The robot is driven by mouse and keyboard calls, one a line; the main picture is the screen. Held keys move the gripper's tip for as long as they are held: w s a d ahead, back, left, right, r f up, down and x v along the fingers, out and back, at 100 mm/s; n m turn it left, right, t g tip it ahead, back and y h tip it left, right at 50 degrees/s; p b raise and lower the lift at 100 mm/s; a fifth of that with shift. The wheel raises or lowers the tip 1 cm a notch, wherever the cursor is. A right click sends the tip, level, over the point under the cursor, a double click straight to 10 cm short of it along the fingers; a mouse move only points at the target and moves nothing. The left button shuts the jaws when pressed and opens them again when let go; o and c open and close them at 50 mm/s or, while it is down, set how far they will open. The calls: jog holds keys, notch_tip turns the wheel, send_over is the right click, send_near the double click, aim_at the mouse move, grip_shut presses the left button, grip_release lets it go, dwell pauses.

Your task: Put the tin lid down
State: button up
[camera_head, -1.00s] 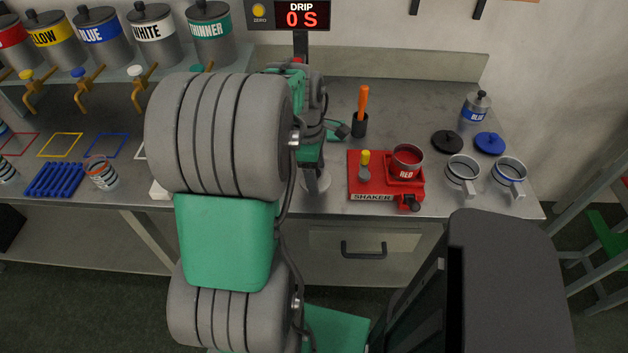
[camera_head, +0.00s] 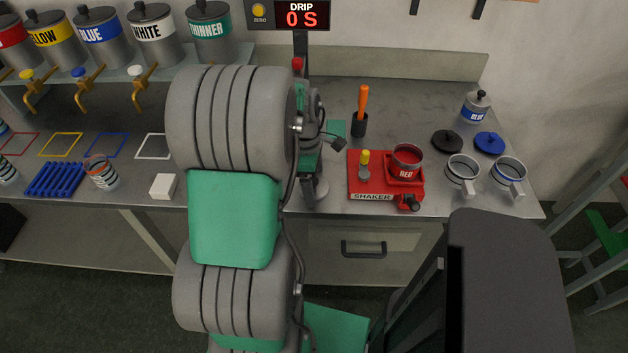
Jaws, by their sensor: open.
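A black lid (camera_head: 446,141) with a small knob lies flat on the bench. A blue lid (camera_head: 489,143) lies flat to its right, and the two are apart. An open tin labelled RED (camera_head: 406,162), with red inside, sits in the red shaker (camera_head: 372,189) to the left of the lids. My arm's large grey and green links fill the middle of the picture. Some wrist parts show behind them to the left of the shaker. I cannot make out the gripper's fingers or anything between them.
Two mugs (camera_head: 462,172) (camera_head: 508,174) stand in front of the lids. A small blue-labelled can (camera_head: 475,106) stands behind. An orange-handled tool sits in a dark cup (camera_head: 359,124). A white block (camera_head: 163,186) and blue rack (camera_head: 57,179) are at left.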

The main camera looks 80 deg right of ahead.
notch_tip(320, 180, up, 12)
jog(key=w, duration=0.1)
jog(key=w+a, duration=0.5)
jog(key=w, duration=0.5)
jog(key=w+a+r+t+h, duration=0.1)
jog(key=w+a+t+h, duration=0.1)
jog(key=w+a, duration=0.95)
jog(key=w+a+f+t+y, duration=0.1)
jog(key=a, duration=1.1)
jog(key=w+a+m+t+y, duration=0.1)
jog(key=a, duration=1.2)
jog(key=shift+w+f+t, duration=0.3)
jog(key=shift+w+f, duration=0.05)
jog(key=shift+w, duration=0.05)
